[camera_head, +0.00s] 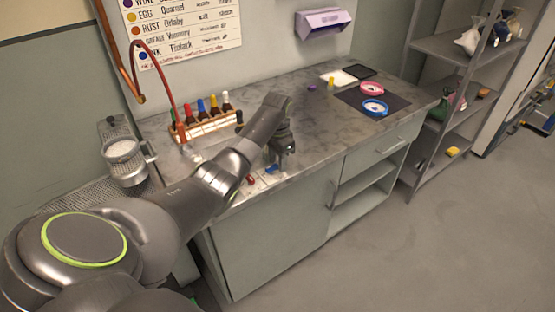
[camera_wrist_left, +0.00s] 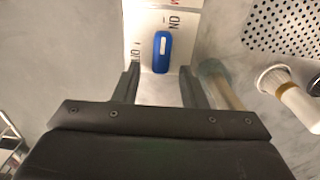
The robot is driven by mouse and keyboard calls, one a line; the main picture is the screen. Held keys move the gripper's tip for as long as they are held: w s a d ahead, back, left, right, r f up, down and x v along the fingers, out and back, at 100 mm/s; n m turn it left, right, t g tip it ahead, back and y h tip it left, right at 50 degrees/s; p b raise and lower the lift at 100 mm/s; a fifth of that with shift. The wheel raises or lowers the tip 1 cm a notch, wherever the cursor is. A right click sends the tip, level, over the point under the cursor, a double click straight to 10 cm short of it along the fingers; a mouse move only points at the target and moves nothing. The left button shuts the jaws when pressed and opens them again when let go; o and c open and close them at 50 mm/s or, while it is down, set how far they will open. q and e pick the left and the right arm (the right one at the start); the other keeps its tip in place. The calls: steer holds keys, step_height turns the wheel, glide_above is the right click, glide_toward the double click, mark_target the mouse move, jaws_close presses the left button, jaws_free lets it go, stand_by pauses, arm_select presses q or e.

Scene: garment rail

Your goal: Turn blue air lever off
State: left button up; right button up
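The blue air lever (camera_wrist_left: 161,52) shows in the left wrist view as a blue bar on a white plate (camera_wrist_left: 146,24) with black lettering on both sides of it. In the head view the blue lever (camera_head: 271,169) sits near the counter's front edge. In the head view my left gripper (camera_head: 283,160) points down just right of the lever. Contact with the lever cannot be told. My right gripper is not in view.
A red knob (camera_head: 250,180) is left of the blue lever. A rack of coloured bottles (camera_head: 205,127) stands behind my left arm. Pink (camera_head: 371,88) and blue (camera_head: 375,107) rings lie on a dark mat. The counter right of the gripper is clear.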

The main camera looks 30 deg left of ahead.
arm_select(q)
jaws_close()
